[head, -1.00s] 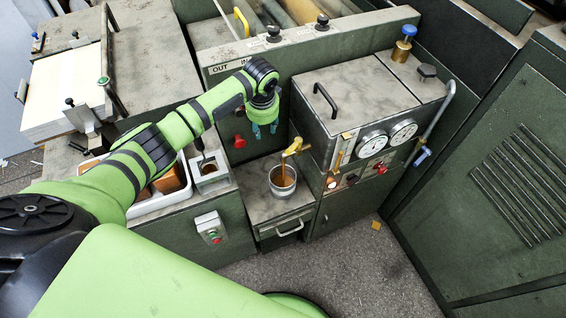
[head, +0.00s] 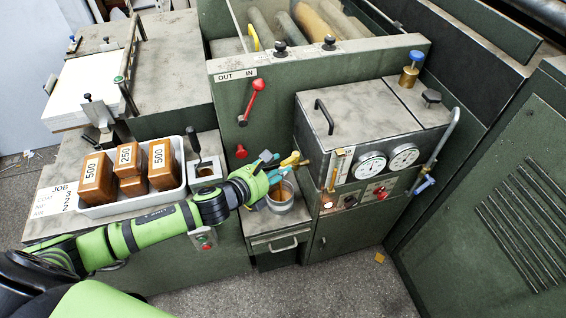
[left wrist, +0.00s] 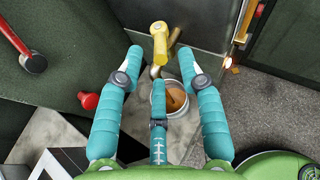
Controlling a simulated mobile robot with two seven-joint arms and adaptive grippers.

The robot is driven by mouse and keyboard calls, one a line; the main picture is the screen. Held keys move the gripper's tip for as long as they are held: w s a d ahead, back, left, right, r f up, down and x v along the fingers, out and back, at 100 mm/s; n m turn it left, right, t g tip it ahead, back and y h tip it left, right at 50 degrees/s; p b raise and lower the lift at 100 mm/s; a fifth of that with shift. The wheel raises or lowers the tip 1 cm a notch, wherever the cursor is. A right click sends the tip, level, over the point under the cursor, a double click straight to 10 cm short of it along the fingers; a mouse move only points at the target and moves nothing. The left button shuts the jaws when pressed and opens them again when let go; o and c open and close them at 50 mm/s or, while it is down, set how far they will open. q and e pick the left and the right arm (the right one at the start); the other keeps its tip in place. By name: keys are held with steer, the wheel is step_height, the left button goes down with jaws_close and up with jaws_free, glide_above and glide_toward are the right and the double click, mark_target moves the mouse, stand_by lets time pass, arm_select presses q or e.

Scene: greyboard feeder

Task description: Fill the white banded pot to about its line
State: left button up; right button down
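The pot (head: 283,205), pale grey-white, stands upright on a ledge below the yellow tap (head: 292,160). Brown liquid shows inside it; its line cannot be made out. In the left wrist view the pot (left wrist: 158,108) is partly behind a finger, and the yellow tap (left wrist: 159,42) lies just beyond the fingertips. My left gripper (head: 277,168) is at the tap, above the pot, its teal fingers spread with nothing between them; touch with the tap cannot be told. Whether liquid still runs is unclear because the fingers cover the outlet. My right gripper is out of view.
A grey box with two dials (head: 371,165) stands right of the tap. A red-knobbed lever (head: 258,86) and a red knob (head: 241,152) are on the green panel behind.

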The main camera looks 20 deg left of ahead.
mark_target(284, 162)
arm_select(q)
steer(key=x, duration=0.2)
steer(key=shift+w+d+f, duration=0.1)
steer(key=shift+w+d, duration=0.05)
steer(key=shift+w, duration=0.1)
steer(key=shift+w+d+f, duration=0.15)
steer(key=shift+w+f, duration=0.1)
steer(key=shift+w, duration=0.25)
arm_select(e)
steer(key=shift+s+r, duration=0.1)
arm_select(q)
jaws_close()
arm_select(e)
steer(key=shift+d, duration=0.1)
